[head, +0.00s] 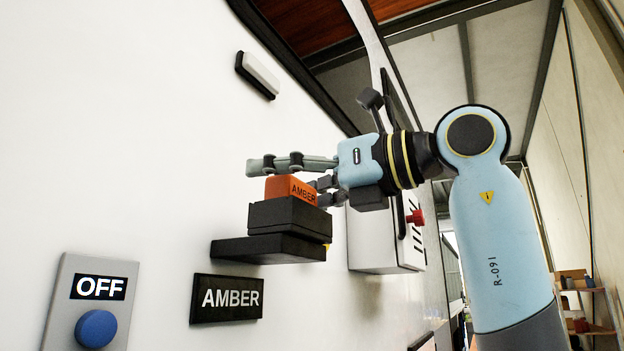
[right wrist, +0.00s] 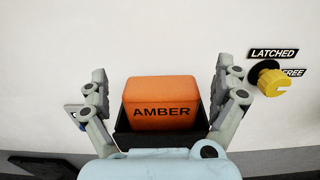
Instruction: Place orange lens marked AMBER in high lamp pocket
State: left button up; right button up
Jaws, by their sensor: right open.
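The orange lens (head: 291,189) marked AMBER sits in a black pocket (head: 290,216) on a black bracket on the white wall, above the AMBER plate (head: 227,299). In the right wrist view the lens (right wrist: 162,104) stands between my fingers, in the black pocket (right wrist: 127,141). My right gripper (head: 292,180) is open around it, with gaps on both sides; in the right wrist view its fingers (right wrist: 160,98) stand apart. Part of the lens's far side is hidden by the pocket. My left gripper is not in view.
A grey panel with a blue button (head: 96,329) and an OFF sign is at lower left. A yellow knob (right wrist: 273,80) beside LATCHED and FREE labels is right of the gripper. A white box (head: 385,237) with a red knob is behind my arm.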

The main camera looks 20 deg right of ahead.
jog(key=b+v, duration=0.7)
jog(key=v, duration=0.5)
jog(key=shift+w, duration=0.1)
dwell(0.4)
